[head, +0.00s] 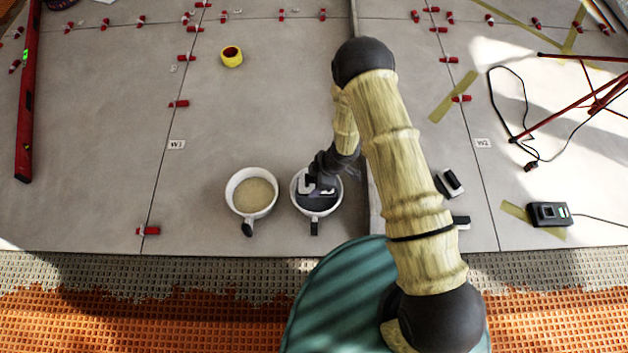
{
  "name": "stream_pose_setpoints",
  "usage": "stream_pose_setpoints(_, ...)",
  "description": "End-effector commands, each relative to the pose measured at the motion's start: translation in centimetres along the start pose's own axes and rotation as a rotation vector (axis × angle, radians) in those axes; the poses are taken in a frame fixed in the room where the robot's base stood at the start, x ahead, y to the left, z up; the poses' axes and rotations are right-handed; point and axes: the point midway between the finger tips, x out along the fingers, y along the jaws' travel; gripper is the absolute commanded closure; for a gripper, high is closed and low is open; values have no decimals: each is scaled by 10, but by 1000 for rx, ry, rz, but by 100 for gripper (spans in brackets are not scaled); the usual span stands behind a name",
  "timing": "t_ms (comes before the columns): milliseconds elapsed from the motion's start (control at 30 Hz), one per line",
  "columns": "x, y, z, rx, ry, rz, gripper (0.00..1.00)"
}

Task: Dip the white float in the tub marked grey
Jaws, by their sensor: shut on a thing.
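Two white tubs with dark handles stand side by side on the tiles. The left tub (231,203) holds a cream-coloured mix, and the right tub (296,203) holds a dark grey mix. My gripper (320,184) is over the right tub, low at its mouth. It is shut on a small white piece (306,187), which looks like the white float and sits within the tub's rim. My gripper hides part of the float, and I cannot tell how deep it is in the mix. No marking is readable on either tub.
Black-and-white tools (450,183) lie right of my arm. Yellow tape roll (232,56), red level (27,100), red clips (179,103) and a black device (549,214) with cable are on the tiles. Red tripod legs (580,97) stand right. Tiles left of the tubs are mostly clear.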

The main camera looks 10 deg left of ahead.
Motion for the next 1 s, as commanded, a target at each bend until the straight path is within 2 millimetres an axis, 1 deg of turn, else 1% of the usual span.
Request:
stream_pose_setpoints(33, -8, 0, -3, 0, 1, 0, 71)
stream_pose_setpoints(633, -48, 0, -19, 2, 0, 0, 71)
stream_pose_setpoints(733, -51, 0, -21, 2, 0, 0, 71)
stream_pose_setpoints(1000, -50, 0, -20, 1, 0, 0, 71)
